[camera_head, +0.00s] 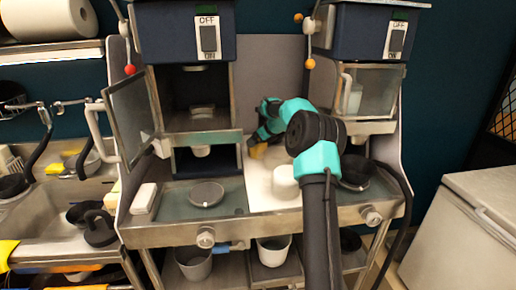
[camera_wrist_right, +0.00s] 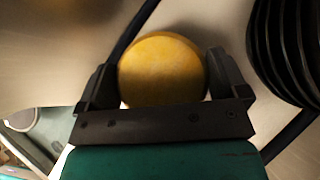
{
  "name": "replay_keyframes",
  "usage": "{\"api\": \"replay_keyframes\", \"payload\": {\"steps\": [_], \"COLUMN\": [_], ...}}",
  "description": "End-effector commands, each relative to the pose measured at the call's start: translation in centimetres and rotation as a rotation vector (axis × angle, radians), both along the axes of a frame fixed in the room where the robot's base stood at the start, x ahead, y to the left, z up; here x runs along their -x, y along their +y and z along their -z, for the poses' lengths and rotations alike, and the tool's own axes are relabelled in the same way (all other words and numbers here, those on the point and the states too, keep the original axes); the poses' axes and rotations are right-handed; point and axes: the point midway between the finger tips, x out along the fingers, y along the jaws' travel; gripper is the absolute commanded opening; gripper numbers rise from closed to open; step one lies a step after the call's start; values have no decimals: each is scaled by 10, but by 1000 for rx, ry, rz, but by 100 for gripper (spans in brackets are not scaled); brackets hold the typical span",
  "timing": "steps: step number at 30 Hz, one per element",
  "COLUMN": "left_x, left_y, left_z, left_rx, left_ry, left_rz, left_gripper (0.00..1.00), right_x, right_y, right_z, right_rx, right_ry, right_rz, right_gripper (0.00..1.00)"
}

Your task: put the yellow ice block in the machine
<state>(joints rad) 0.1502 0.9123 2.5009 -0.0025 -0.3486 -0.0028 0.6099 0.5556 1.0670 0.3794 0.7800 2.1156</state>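The yellow ice block (camera_wrist_right: 162,70) is a round disc between the two fingers of my right gripper (camera_wrist_right: 163,85) in the right wrist view. Both fingers appear to touch its sides. In the head view a small part of the yellow block (camera_head: 258,151) shows just below my right gripper (camera_head: 260,140), at the white board between the two machines. The left machine (camera_head: 186,35) has its glass door (camera_head: 130,118) swung open and a dark chamber (camera_head: 186,90). The right machine (camera_head: 362,40) has its glass door (camera_head: 372,93) closed. My left gripper is not in view.
A white cup (camera_head: 286,182) stands on the white board (camera_head: 263,200) close to my right arm. A dark round dish (camera_head: 206,194) and a white block (camera_head: 144,198) lie on the left tray. A sink with pans is at left. A white chest (camera_head: 465,230) is at right.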

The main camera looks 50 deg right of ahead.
Motion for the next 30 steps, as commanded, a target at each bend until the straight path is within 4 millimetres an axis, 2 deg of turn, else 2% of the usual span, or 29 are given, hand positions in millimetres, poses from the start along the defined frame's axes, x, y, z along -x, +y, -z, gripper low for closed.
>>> {"api": "replay_keyframes", "payload": {"steps": [2,13,23,30], "left_x": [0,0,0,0], "left_y": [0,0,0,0], "left_z": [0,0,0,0], "left_rx": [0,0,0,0], "left_ry": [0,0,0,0], "left_rz": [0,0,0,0], "left_gripper": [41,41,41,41], "right_x": [0,0,2,3], "right_y": [0,0,2,2], "right_z": [0,-1,-8,-34], "right_rx": [0,1,3,3], "right_ry": [0,-2,-2,-4], "right_rz": [0,0,0,-1], "right_gripper": [80,46,46,46]}}
